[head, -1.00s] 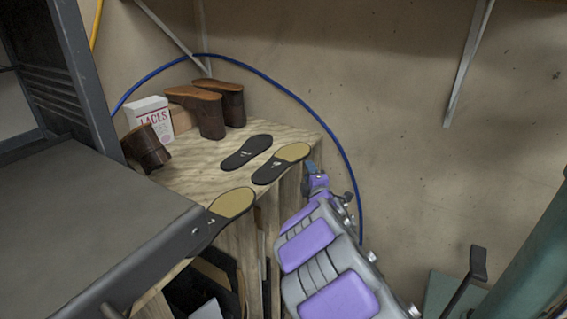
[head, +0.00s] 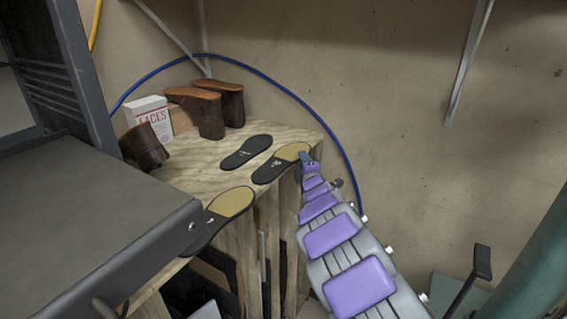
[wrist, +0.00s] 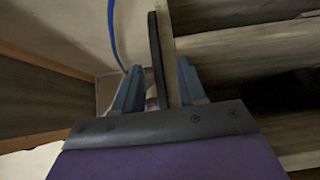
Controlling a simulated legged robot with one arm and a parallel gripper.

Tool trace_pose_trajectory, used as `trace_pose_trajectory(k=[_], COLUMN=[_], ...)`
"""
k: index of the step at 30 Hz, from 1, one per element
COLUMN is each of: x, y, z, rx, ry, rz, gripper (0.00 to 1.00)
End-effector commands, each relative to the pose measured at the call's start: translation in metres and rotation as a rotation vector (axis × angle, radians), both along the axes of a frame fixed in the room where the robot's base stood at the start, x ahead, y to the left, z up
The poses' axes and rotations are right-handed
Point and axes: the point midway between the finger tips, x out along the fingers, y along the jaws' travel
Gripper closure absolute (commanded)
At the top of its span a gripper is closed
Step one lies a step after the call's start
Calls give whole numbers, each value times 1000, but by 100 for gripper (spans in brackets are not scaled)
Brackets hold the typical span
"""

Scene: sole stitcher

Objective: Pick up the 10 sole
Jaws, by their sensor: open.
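Three soles lie at the bench in the head view. The right sole (head: 268,172) is black with a tan end and a small white mark, perhaps 10. My gripper (head: 305,156) is at its tan end, by the bench's right edge. Contact cannot be told. An all-black sole (head: 247,151) lies to the left. Another black-and-tan sole (head: 230,203) lies nearer; its mark is unclear.
The plywood bench (head: 200,172) also bears brown wedge shoe forms (head: 208,112) and a white laces box (head: 147,112). A grey machine table (head: 90,215) stands at the left. A blue hose (head: 345,160) runs along the wall behind.

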Motion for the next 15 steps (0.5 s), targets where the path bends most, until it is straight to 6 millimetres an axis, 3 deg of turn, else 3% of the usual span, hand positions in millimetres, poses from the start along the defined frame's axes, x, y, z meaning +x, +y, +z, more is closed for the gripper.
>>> trace_pose_trajectory(k=[8, 15], x=[3, 3], y=[0, 0], z=[0, 0], rx=[-1, -1], ry=[1, 1], rz=[-1, -1], gripper=[60, 82])
